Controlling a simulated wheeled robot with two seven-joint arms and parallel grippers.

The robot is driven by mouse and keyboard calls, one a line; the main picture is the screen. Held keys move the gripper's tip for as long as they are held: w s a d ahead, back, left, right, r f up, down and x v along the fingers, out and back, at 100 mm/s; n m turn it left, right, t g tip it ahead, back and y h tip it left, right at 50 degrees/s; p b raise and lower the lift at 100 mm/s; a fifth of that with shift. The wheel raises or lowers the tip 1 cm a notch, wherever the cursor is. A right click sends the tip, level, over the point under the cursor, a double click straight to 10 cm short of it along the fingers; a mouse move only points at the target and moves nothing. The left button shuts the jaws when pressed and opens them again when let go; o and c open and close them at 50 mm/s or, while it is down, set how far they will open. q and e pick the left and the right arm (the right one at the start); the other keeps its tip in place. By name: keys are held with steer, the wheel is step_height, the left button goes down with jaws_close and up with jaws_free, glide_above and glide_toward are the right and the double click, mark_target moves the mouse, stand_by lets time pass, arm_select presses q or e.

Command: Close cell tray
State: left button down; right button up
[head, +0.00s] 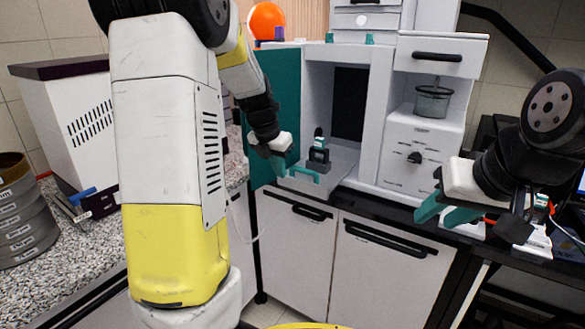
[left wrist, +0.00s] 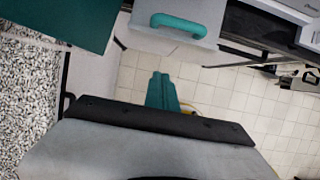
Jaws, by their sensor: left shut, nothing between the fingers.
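The cell tray (head: 342,165) is a light grey tray at the bottom of the open cell in the grey machine. It sticks out at the front, with a teal bar handle (head: 303,174) on its front edge. The handle also shows at the top of the left wrist view (left wrist: 178,25). A small dark and teal device (head: 319,152) stands on the tray. My left gripper (head: 279,168) is shut and empty, just left of the handle; its teal fingers show in the left wrist view (left wrist: 162,92), apart from the handle. My right gripper (head: 440,214) looks open and empty, right of the cell.
A teal door (head: 262,120) stands open at the cell's left. White cupboards (head: 385,265) with black handles are below. A drawer (head: 440,55) and a knobbed panel (head: 412,145) are at the right. Stacked sieves (head: 25,225) stand on the left counter.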

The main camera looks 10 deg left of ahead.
mark_target(292, 179)
arm_select(q)
steer(key=w+f, duration=0.1)
steer(key=f, duration=0.1)
steer(key=w+d+f, duration=0.1)
steer(key=w+f, duration=0.3)
steer(key=shift+d+f, duration=0.35)
steer(key=shift+d, duration=0.05)
steer(key=shift+w+d, duration=0.25)
steer(key=shift+w, duration=0.4)
